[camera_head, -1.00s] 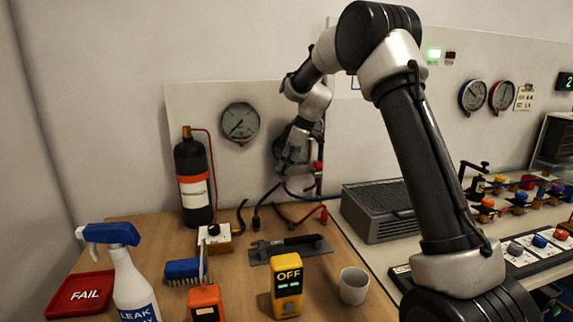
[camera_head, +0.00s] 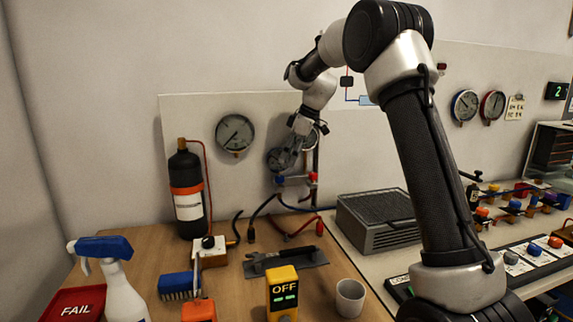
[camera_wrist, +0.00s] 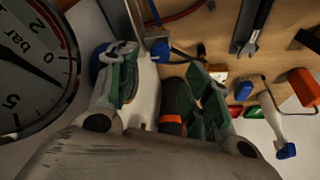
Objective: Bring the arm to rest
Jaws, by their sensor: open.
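My arm is raised and bent over the bench in the head view. My gripper (camera_head: 288,156) hangs at its end, in front of the back panel (camera_head: 190,108), and partly covers a small gauge (camera_head: 275,160). In the wrist view my gripper (camera_wrist: 160,75) shows two spread fingers with green inner pads, and nothing is held between them. A large bar gauge dial (camera_wrist: 30,70) fills the left edge of that view, close beside one finger. I cannot tell whether they touch.
Below the gripper are blue and red valve handles (camera_head: 313,177). A black gas bottle (camera_head: 187,190) stands to the left. A grey vented box (camera_head: 378,220), a yellow OFF meter (camera_head: 283,292), a white cup (camera_head: 350,297) and a spray bottle (camera_head: 115,280) stand on the bench.

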